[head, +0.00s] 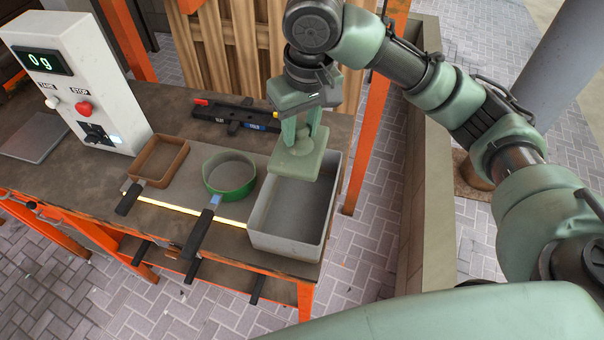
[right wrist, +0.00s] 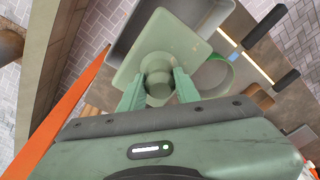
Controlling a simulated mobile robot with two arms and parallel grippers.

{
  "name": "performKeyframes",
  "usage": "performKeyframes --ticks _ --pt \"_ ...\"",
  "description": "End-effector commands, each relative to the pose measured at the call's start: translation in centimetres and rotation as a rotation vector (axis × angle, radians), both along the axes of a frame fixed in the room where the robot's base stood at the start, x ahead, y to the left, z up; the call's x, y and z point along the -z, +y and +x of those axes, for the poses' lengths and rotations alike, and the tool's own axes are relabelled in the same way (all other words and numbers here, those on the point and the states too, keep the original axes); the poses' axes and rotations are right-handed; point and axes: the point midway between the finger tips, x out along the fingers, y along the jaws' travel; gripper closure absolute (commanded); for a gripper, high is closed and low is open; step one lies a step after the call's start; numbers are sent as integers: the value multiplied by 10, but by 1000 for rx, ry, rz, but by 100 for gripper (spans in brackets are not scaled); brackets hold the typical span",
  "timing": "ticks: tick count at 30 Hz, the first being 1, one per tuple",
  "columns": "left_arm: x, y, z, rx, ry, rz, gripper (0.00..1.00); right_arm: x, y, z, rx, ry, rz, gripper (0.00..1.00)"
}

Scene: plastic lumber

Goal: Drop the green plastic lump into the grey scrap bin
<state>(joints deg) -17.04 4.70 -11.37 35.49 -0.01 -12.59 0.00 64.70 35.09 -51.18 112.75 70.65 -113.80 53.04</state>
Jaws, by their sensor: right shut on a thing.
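The green plastic lump (head: 297,166) is a pale green square slab with a round knob on top. My right gripper (head: 302,137) is shut on the knob, with the slab hanging below the fingers. The slab is over the far left part of the grey scrap bin (head: 285,246), an open box at the table's right end. Whether it touches the rim I cannot tell. In the right wrist view the lump (right wrist: 185,48) sits between the fingertips (right wrist: 158,88) and hides part of the bin. The visible bin floor is bare. My left gripper is not in view.
A white control box (head: 75,80) reads "0g". A black holder (head: 236,115) lies behind. An orange post (head: 375,120) rises behind the bin.

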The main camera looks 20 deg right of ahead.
Motion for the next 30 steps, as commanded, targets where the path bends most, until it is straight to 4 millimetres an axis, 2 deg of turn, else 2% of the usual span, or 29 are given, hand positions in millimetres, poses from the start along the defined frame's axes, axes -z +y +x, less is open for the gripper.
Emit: performKeyframes --ticks 3,5,8,12,17,25,30 --pt "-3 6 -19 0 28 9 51 32 -2 -1 4 4 -4 100" --pt "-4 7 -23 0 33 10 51 49 -2 -1 3 4 -5 100" --pt "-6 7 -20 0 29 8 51 74 -3 -1 4 3 -5 100" --pt "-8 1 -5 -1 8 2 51 101 -2 0 2 1 -3 100" --pt "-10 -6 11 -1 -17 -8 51 115 -1 1 1 -1 -2 100" --pt "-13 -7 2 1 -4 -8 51 152 -2 0 3 0 -2 100" --pt "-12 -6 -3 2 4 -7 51 158 -2 1 2 -2 -2 100"
